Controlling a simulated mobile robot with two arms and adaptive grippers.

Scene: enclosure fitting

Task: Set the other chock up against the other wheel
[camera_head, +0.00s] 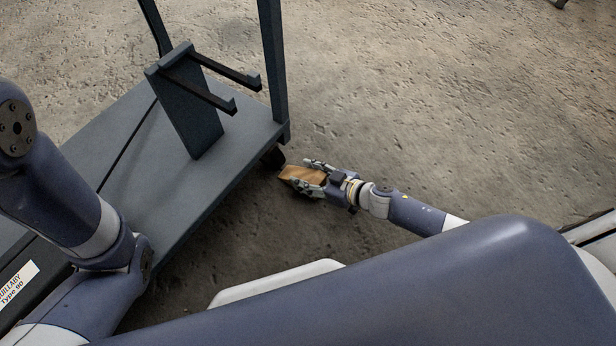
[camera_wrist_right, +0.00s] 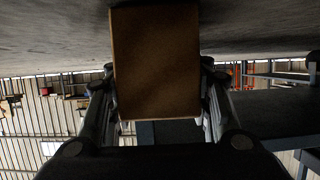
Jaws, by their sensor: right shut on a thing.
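A brown, wood-coloured chock (camera_head: 295,175) is in my right gripper (camera_head: 313,178), low over the concrete floor. My right gripper is shut on it, a finger on each side. The chock's far end points toward the dark wheel (camera_head: 274,157) under the near right corner of the cart (camera_head: 228,170). A small gap seems to show between chock and wheel; whether the chock touches the floor I cannot tell. In the right wrist view the chock (camera_wrist_right: 155,62) fills the middle between the fingers and hides what is beyond. My left gripper is out of view; only its arm shows.
The cart carries an upright bracket with two dark prongs (camera_head: 212,88) and has corner posts (camera_head: 272,60). A dark box with a white label (camera_head: 18,283) is at the lower left, partly behind my left arm. The floor (camera_head: 440,110) to the right is clear.

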